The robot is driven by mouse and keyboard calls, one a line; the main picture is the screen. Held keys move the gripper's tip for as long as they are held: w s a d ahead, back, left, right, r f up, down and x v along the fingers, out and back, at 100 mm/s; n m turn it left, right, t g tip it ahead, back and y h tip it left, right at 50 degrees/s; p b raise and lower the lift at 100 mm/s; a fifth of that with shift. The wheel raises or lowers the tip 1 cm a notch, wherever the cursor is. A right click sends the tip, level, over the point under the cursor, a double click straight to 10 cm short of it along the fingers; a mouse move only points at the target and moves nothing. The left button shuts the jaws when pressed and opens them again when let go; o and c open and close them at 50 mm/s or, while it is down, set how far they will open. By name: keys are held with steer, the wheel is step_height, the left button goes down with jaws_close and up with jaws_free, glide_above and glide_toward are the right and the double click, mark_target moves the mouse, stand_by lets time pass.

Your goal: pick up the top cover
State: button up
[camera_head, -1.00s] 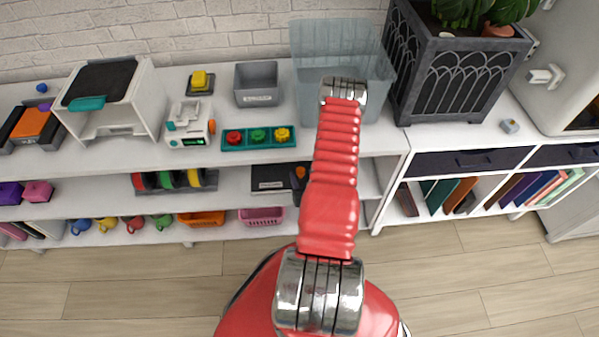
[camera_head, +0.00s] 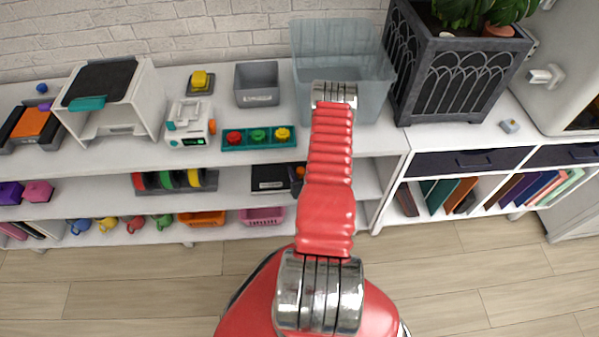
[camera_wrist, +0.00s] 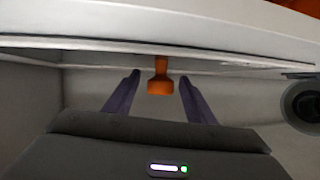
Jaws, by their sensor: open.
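In the wrist view, my gripper (camera_wrist: 158,88) is open, with one dark purple finger on each side of an orange knob-shaped piece (camera_wrist: 159,84). The piece has a narrow stem and a wider foot, and neither finger visibly touches it. I cannot tell whether it belongs to the top cover; nothing else is clearly recognisable as that cover. In the head view my red arm hides the gripper. A dark box (camera_head: 268,178) with a pale label sits on the middle shelf just left of the arm, with a small orange patch beside it.
A pale shelf board (camera_wrist: 170,28) spans the wrist view above the fingers. A dark round object (camera_wrist: 306,104) is at its right edge. In the head view, a clear bin (camera_head: 372,85) stands behind my arm, and a dark planter (camera_head: 443,80) to its right.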

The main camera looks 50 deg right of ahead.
jaws_close()
stand_by(0.7)
